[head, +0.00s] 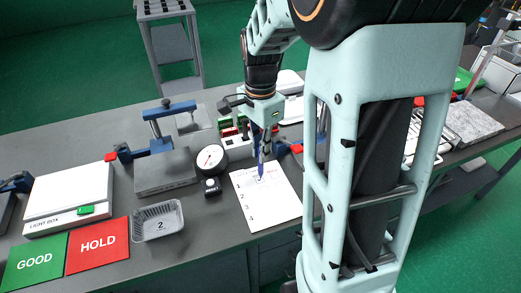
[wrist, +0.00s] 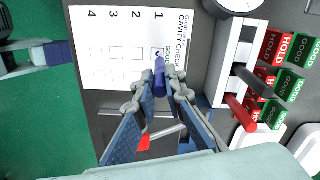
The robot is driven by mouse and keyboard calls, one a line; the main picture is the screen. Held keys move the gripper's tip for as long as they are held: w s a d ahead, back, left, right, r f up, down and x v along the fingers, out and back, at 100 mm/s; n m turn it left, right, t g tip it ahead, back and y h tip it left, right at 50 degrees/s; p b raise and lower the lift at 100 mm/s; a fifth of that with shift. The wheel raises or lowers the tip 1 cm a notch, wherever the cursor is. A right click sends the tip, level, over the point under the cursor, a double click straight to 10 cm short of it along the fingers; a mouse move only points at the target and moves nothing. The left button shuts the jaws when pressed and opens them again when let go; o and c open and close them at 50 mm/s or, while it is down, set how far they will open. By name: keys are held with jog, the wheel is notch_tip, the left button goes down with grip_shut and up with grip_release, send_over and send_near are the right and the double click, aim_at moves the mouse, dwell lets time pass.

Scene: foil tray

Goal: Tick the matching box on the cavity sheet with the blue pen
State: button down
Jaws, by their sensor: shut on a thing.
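My gripper (head: 264,152) is shut on the blue pen (wrist: 159,78), which points down at the cavity sheet (head: 268,212). In the wrist view the sheet (wrist: 100,30) has numbers 1 to 4, each with two boxes. The pen tip is at the box beside number 1, on the row by the word GOOD. A dark mark like a tick (wrist: 157,54) shows in that box. The pen covers part of the other box for 1. The boxes for 2, 3 and 4 look empty. The foil tray (head: 158,209), marked 2, stands left of the sheet.
Green GOOD (head: 35,262) and red HOLD (head: 98,246) mats lie at the front left, near the light box (head: 68,196). A round dial gauge (head: 210,159) and a small dark block (head: 212,187) stand left of the sheet.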

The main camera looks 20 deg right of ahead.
notch_tip(320, 180, up, 6)
jog(key=p, duration=0.5)
dwell(0.4)
jog(key=shift+r, duration=0.1)
